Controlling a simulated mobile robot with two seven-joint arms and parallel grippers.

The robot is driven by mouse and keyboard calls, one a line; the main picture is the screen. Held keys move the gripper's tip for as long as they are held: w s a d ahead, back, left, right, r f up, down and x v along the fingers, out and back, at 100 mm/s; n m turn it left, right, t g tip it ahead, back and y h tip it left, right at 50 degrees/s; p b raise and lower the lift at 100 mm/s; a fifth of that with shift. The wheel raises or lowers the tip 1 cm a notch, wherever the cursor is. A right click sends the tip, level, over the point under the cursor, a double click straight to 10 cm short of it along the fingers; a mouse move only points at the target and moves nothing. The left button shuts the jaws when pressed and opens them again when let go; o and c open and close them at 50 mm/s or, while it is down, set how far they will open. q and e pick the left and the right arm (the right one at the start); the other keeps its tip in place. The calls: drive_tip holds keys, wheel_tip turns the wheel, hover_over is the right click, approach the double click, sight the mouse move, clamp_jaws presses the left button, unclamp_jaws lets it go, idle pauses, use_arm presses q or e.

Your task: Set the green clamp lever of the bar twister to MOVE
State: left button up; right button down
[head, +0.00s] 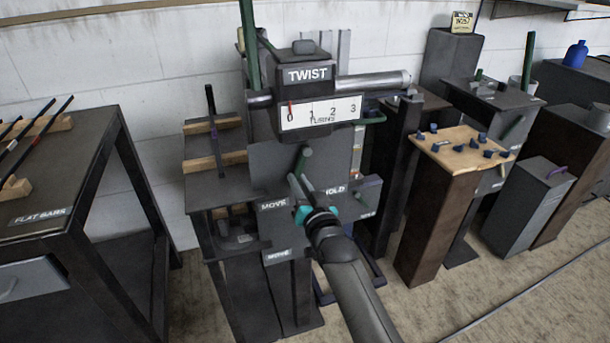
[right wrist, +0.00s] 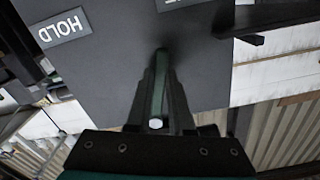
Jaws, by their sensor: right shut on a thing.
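The bar twister stands in the middle of the head view, with a grey front panel (head: 265,165) below its TWIST box (head: 305,74). The green clamp lever (head: 305,160) shows on that panel, partly covered by my right gripper (head: 299,182). A MOVE label (head: 273,204) is to the left of the gripper and a HOLD label (head: 335,189) to its right. In the right wrist view, the green lever (right wrist: 158,95) lies between the fingers of my right gripper (right wrist: 159,75), which is shut on it. The HOLD label (right wrist: 62,27) shows there at the left. My left gripper is out of view.
A flat-bar table (head: 60,180) stands at the left. A brown pedestal (head: 440,210) with a light board of small blue pieces and a grey box (head: 527,205) stand at the right. A tall green bar (head: 249,45) rises from the twister.

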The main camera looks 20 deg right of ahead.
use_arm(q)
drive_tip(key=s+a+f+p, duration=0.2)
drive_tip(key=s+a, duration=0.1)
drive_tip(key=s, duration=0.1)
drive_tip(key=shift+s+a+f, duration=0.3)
use_arm(e)
drive_tip(key=shift+a+r+m, duration=0.25)
drive_tip(key=shift+a+m, duration=0.25)
drive_tip(key=shift+m, duration=0.35)
drive_tip(key=shift+a+r+m, duration=0.25)
drive_tip(key=shift+a+m, duration=0.2)
drive_tip(key=shift+m, duration=0.4)
drive_tip(key=c, duration=0.8)
unclamp_jaws()
use_arm(q)
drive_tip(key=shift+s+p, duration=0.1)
drive_tip(key=shift+p, duration=0.2)
use_arm(e)
drive_tip(key=shift+s, duration=0.15)
